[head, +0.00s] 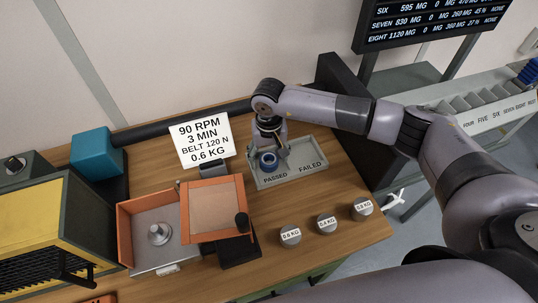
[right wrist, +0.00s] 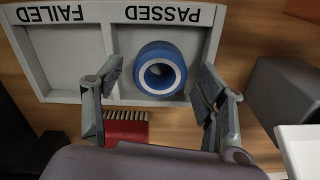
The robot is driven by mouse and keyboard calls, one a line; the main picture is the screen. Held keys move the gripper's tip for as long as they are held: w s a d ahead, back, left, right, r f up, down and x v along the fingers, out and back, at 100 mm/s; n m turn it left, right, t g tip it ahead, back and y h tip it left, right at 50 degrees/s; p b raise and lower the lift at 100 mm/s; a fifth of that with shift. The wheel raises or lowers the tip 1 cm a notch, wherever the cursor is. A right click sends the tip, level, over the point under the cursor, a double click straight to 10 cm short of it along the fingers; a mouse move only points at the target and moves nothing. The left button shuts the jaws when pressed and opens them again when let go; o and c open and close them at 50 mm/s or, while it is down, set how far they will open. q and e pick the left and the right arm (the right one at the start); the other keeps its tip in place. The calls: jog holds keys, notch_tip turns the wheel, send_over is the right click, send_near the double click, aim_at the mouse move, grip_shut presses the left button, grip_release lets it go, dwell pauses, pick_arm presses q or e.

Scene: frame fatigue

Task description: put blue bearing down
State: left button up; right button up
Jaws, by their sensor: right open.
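The blue bearing (head: 267,161) lies flat in the PASSED compartment of the grey two-part tray (head: 318,172). In the right wrist view the bearing (right wrist: 160,70) is a blue ring with a white inner ring and a dark hole. It sits near the compartment's lower edge there, with the PASSED label (right wrist: 163,14) above it. My right gripper (right wrist: 158,108) is open, its two fingers apart on either side of the bearing with gaps between. In the head view the right gripper (head: 270,143) is right above the bearing and partly hides the tray. My left gripper is not in view.
Three round weights (head: 327,224) stand at the front right. An orange box (head: 135,222) with a raised lid is at the left. A white sign (head: 201,139) stands behind it. A red brush (right wrist: 126,128) lies beside the tray. The FAILED compartment (right wrist: 66,58) is empty.

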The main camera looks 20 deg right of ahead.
jog(key=shift+r, duration=0.2)
jog(key=shift+w+r, duration=0.1)
jog(key=shift+r, duration=0.15)
notch_tip(320, 180, up, 11)
jog(key=b, duration=0.3)
jog(key=shift+r+b, duration=0.2)
jog(key=shift+b, duration=0.15)
